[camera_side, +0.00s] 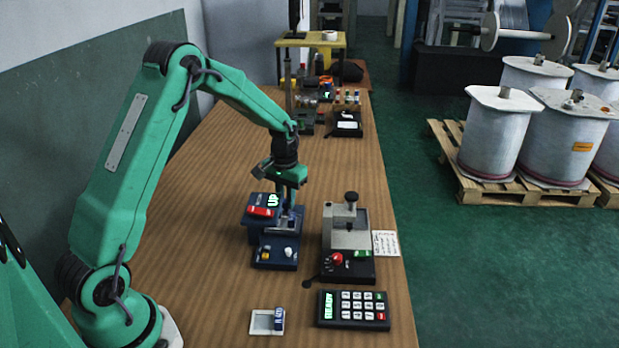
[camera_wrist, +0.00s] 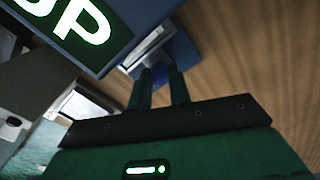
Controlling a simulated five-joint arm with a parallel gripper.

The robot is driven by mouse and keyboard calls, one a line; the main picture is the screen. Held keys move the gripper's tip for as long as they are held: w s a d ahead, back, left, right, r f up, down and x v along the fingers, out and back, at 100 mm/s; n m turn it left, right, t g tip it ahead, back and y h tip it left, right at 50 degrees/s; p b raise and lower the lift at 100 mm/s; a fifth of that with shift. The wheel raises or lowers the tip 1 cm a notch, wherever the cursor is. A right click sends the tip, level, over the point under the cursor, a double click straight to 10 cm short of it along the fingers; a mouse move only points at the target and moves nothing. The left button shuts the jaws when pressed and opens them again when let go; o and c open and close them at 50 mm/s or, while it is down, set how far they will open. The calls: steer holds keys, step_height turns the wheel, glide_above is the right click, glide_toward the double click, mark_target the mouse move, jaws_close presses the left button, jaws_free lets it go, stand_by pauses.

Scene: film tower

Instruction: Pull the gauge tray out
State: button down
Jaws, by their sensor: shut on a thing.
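The blue gauge (camera_side: 257,226) stands on the wooden bench, with a lit green UP display and a red part on top. The UP display also fills the top left of the wrist view (camera_wrist: 85,25). The gauge tray (camera_wrist: 150,46), a blue piece with a pale silver strip, shows beside the display in the wrist view. My gripper (camera_side: 290,212) is low at the right side of the gauge. In the wrist view its two fingers (camera_wrist: 163,78) are shut on the tray; the gripped part is mostly hidden.
A grey and black fixture (camera_side: 348,240) with a red knob stands close to the right. A keypad (camera_side: 352,309) reading READY and a small white tile (camera_side: 268,321) lie in front. Other devices stand farther back. Bare bench lies between the gauge and the tile.

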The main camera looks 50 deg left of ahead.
steer(key=shift+w+a+r, duration=0.1)
steer(key=shift+w+a, duration=1.4)
steer(key=shift+w, duration=0.2)
steer(key=c, duration=1.3)
jaws_free()
steer(key=shift+s, duration=0.1)
step_height(320, 180, up, 8)
